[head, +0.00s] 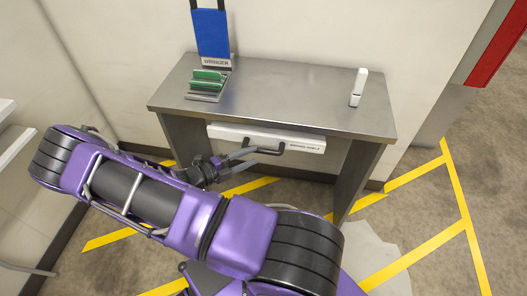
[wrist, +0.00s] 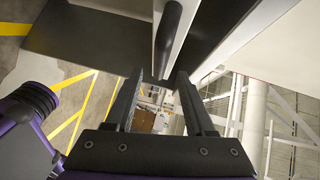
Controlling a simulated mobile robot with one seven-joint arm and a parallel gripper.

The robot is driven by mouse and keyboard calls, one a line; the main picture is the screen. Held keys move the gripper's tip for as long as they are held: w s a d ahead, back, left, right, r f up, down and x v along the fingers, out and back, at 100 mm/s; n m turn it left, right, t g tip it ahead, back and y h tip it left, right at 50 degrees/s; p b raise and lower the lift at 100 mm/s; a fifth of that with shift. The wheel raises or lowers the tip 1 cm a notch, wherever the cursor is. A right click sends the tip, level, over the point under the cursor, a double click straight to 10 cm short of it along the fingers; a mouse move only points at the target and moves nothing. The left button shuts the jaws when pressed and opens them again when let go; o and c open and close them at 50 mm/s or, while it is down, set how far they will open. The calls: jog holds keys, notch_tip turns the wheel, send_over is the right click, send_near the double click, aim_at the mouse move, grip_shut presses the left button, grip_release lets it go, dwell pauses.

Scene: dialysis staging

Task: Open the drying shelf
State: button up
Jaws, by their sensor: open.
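The drying shelf (head: 225,133) is a thin white drawer front with small lettering at its right, under the front edge of a steel table. It looks closed or nearly so. Its black bar handle (head: 292,144) is on the front; the left part of the bar is close to my fingers. My gripper (head: 254,152) is open and empty at the handle's left end, in front of the shelf. In the wrist view the handle (wrist: 168,28) lies ahead, just above the gap between my open fingers (wrist: 159,76). Contact cannot be told.
The steel table (head: 300,91) holds a green-slotted rack (head: 208,80), a blue board (head: 211,33) and a white upright device (head: 358,87). The table's right leg panel (head: 358,180) stands beside the shelf. Yellow floor lines (head: 415,256) mark the open floor in front.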

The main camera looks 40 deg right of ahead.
aim_at(263, 151)
jog(key=d, duration=0.5)
jog(key=shift+s+d+f, duration=0.25)
jog(key=shift+d+f, duration=0.1)
jog(key=shift+f, duration=0.05)
grip_shut()
dwell(1.0)
